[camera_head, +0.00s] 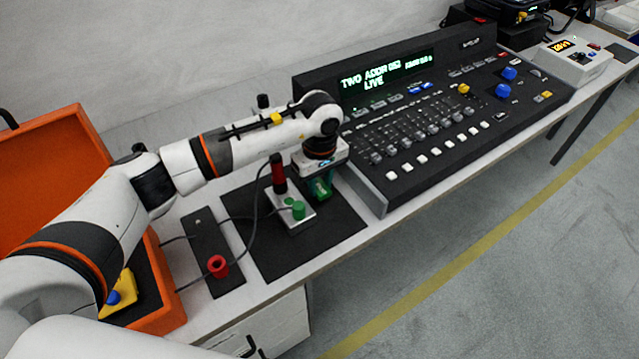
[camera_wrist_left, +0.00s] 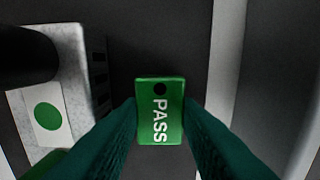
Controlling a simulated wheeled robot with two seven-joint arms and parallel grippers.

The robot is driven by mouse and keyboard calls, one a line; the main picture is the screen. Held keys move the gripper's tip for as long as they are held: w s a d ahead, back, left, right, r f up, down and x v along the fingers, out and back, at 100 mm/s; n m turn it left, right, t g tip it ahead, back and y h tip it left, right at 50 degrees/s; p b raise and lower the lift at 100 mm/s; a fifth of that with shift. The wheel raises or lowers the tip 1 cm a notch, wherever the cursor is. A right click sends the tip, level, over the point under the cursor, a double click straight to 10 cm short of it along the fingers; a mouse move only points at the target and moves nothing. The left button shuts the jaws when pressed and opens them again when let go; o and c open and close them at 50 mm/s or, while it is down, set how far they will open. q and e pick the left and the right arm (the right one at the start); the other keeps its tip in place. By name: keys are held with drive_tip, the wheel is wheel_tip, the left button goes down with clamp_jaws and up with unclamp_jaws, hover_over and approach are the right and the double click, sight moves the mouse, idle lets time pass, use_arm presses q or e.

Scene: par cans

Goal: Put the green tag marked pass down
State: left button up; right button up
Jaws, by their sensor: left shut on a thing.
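The green tag marked PASS (camera_wrist_left: 160,112) is between the two fingers of my left gripper (camera_wrist_left: 161,125) in the left wrist view, its lettering and a dark hole facing the camera. In the head view my left gripper (camera_head: 320,188) points down over the dark mat (camera_head: 335,226), shut on the tag, of which only a bit of green shows. I cannot tell whether the tag touches the mat. My right gripper is not in view.
A metal box with a green button (camera_head: 298,210) and a black-and-red upright part stands just left of the gripper. A lighting console (camera_head: 440,120) stands close on the right. A red socket (camera_head: 217,266) on a dark strip and an orange case (camera_head: 70,150) are at left. The mat's front is clear.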

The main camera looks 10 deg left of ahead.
use_arm(q)
drive_tip(key=shift+s+f, duration=0.1)
drive_tip(key=shift+f, duration=0.55)
drive_tip(key=shift+f, duration=0.2)
drive_tip(key=o, duration=1)
drive_tip(key=shift+r, duration=0.15)
